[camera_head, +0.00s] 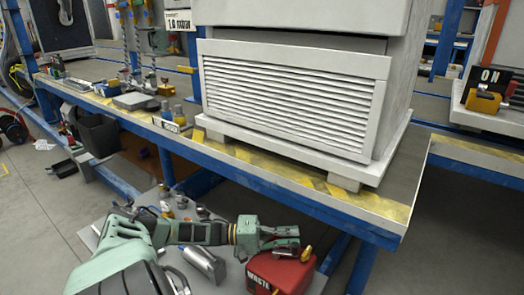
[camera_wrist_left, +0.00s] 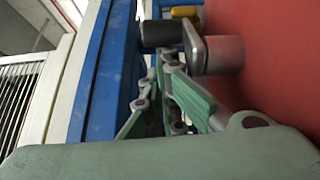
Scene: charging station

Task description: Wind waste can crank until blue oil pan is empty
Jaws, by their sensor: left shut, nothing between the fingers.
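The red waste can (camera_head: 278,274), marked WASTE, stands low in front of the workbench in the head view. A yellow part (camera_head: 306,254) shows at its upper right. My left gripper (camera_head: 290,243) is at the can's top edge, shut and empty. In the left wrist view the red can (camera_wrist_left: 275,60) fills the right side. A grey metal crank arm (camera_wrist_left: 202,52) with a dark cylindrical handle (camera_wrist_left: 160,33) sticks out from it, just beyond my left fingers (camera_wrist_left: 160,75). I cannot tell whether they touch it. I cannot make out the blue oil pan. My right gripper is out of view.
The blue-framed workbench (camera_head: 300,200) runs above and behind the can, with a large louvred white unit (camera_head: 290,95) on it. Its blue edge (camera_wrist_left: 100,80) is close beside my gripper. A metal canister (camera_head: 205,263) and small items lie near my forearm. Floor is open at left.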

